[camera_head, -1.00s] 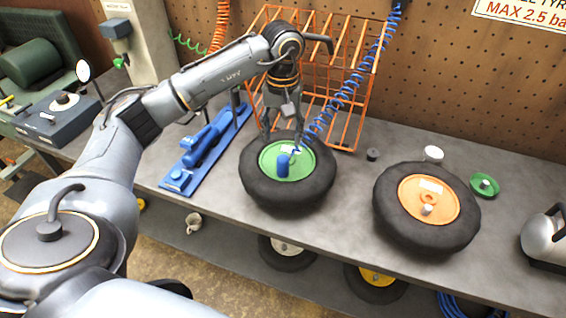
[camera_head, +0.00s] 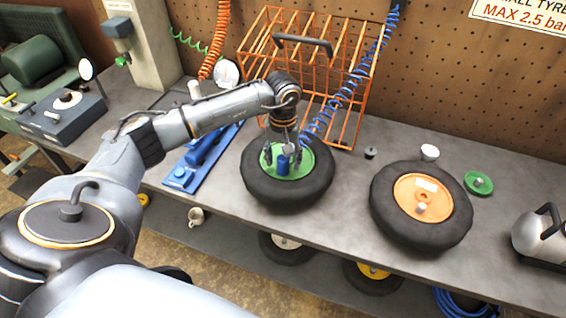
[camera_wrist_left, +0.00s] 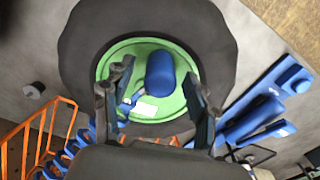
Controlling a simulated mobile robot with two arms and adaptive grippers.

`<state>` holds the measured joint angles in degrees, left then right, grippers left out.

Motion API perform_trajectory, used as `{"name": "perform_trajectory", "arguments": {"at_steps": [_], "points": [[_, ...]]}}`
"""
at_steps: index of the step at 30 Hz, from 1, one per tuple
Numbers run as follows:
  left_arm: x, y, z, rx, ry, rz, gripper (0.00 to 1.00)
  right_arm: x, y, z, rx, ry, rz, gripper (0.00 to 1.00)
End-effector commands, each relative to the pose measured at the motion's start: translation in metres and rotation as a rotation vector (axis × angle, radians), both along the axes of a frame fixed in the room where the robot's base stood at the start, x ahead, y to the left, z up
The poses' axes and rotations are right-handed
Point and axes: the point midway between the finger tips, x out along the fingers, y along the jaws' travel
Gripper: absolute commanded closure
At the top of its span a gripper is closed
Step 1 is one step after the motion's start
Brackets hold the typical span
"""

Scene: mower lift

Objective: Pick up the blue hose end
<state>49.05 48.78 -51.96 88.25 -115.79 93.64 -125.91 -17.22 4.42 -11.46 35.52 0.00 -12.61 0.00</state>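The blue hose end (camera_head: 283,164) is a short blue cylinder at the green hub (camera_head: 300,168) of the left tyre on the bench. In the left wrist view the hose end (camera_wrist_left: 160,73) shows between and slightly beyond the fingertips, with the green hub (camera_wrist_left: 182,104) behind it. My left gripper (camera_head: 281,157) is low over the hub; its fingers (camera_wrist_left: 160,84) are spread apart on either side of the hose end, with gaps visible. The coiled blue hose (camera_head: 349,90) comes down from the upper right. My right gripper is not in view.
The orange wire cage (camera_head: 362,125) stands just behind the tyre (camera_head: 258,186). A blue tool (camera_head: 181,177) lies to its left. A tyre with an orange hub (camera_head: 392,225), a white cup (camera_head: 430,152) and a green disc (camera_head: 479,183) are to the right.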

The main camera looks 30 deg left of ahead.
Motion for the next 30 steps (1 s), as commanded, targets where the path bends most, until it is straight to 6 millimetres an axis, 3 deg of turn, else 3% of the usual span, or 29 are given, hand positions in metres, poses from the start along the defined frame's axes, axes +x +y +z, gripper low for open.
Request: {"name": "perform_trajectory", "arguments": {"at_steps": [1, 8, 21, 26, 30], "points": [[0.000, 0.000, 0.000, 0.000, 0.000, 0.000, 0.52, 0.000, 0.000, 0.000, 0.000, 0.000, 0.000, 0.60], [0.000, 0.000, 0.000, 0.000, 0.000, 0.000, 0.99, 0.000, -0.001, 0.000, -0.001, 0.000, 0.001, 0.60], [0.001, 0.000, 0.007, 0.000, -0.003, 0.000, 1.00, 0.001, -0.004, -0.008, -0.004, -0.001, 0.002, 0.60], [0.002, 0.000, 0.028, 0.001, -0.007, -0.001, 1.00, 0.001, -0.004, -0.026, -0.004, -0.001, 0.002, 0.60], [-0.019, -0.015, 0.058, -0.001, -0.008, -0.006, 1.00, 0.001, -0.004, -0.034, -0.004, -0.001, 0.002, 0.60]]}}
